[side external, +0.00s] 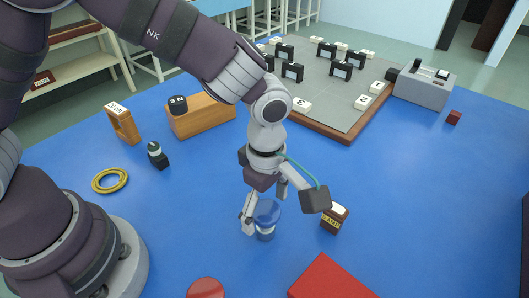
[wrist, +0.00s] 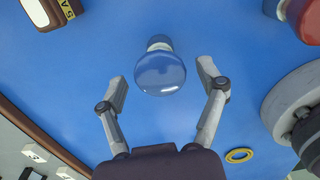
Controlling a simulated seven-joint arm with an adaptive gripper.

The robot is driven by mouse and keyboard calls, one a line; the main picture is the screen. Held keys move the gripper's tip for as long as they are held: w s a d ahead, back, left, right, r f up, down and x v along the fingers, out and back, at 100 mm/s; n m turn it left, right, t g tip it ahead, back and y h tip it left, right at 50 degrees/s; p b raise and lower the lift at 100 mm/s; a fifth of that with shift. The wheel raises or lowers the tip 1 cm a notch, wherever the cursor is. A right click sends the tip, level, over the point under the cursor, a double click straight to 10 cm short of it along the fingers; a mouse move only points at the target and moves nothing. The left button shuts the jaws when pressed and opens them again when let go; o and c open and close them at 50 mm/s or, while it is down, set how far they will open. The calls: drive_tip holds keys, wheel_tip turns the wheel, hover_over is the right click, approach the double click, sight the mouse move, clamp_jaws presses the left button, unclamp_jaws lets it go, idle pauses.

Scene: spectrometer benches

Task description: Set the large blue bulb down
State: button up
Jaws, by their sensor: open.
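The large blue bulb (side external: 266,215) is a glassy blue globe on a pale base. In the side view it stands on the blue table top, close beneath my gripper (side external: 265,212). In the wrist view the bulb (wrist: 161,73) lies ahead of and between the two fingertips of my gripper (wrist: 162,82), with blue table visible on both sides of it. The fingers are spread open and do not touch the bulb. In the side view part of the bulb is hidden behind a finger.
A brown box with a yellow label (side external: 335,218) stands right of the bulb. A red box (side external: 328,279) and a red round thing (side external: 206,288) lie at the front. A yellow ring (side external: 110,181) and dark bottle (side external: 157,155) are left.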

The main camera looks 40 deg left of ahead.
sight(266, 209)
wheel_tip(266, 209, up, 9)
drive_tip(key=shift+f, duration=0.2)
drive_tip(key=s+a+r+m+t, duration=0.2)
drive_tip(key=s+a+r+m, duration=0.1)
drive_tip(key=a+m, duration=0.4)
drive_tip(key=s+a+r+m+t, duration=0.3)
drive_tip(key=a+m, duration=0.5)
drive_tip(key=m, duration=0.3)
drive_tip(key=shift+s+a+r+t, duration=0.25)
drive_tip(key=shift+r+t, duration=0.05)
drive_tip(key=shift+r, duration=0.2)
